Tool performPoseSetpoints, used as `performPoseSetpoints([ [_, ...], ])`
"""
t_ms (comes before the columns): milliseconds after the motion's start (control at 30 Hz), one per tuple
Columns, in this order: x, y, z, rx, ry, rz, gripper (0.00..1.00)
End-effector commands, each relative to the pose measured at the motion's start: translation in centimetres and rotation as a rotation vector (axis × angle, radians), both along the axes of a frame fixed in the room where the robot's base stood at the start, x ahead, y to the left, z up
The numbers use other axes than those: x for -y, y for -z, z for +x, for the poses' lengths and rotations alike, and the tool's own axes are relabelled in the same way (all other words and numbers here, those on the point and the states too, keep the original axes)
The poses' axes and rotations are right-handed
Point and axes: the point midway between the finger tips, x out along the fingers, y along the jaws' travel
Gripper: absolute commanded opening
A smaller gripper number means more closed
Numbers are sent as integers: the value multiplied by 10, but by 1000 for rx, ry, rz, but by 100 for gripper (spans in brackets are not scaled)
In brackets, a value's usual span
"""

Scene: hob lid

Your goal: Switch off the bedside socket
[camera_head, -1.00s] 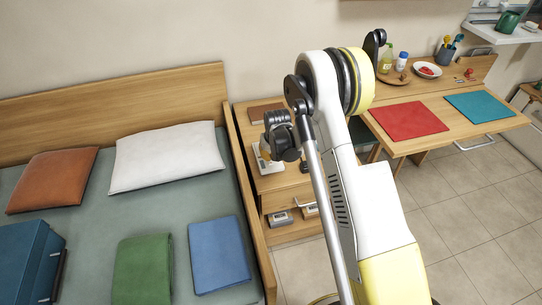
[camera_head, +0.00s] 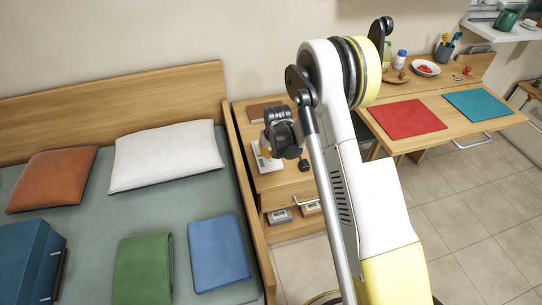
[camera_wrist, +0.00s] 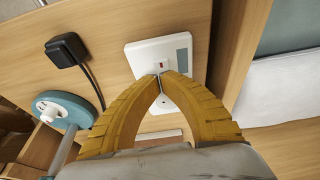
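The bedside socket (camera_wrist: 150,58) is a white plate with a grey panel and a small red-marked switch (camera_wrist: 162,66), on the wooden bedside cabinet top. In the head view the white plate (camera_head: 266,160) shows partly behind my wrist. My gripper (camera_wrist: 161,76) has yellow fingers whose tips meet just below the red mark in the picture. Its fingers cover part of the plate; I cannot tell whether the tips touch it. A black plug (camera_wrist: 66,50) with a cable lies to the left of the socket, apart from it.
A round teal and white object (camera_wrist: 62,108) is left of my fingers. The bed with a white pillow (camera_head: 166,157) adjoins the cabinet (camera_head: 290,186). A brown book (camera_head: 264,111) lies at the cabinet's back. A table with a red mat (camera_head: 406,117) stands to the right.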

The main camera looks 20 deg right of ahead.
Motion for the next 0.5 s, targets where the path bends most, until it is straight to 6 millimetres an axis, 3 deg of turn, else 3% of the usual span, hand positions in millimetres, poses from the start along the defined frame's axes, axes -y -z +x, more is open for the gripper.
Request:
performPoseSetpoints([
  [300, 0, -78, 2, 0, 0, 0, 0],
  [500, 0, -111, 0, 0, 0, 0, 0],
])
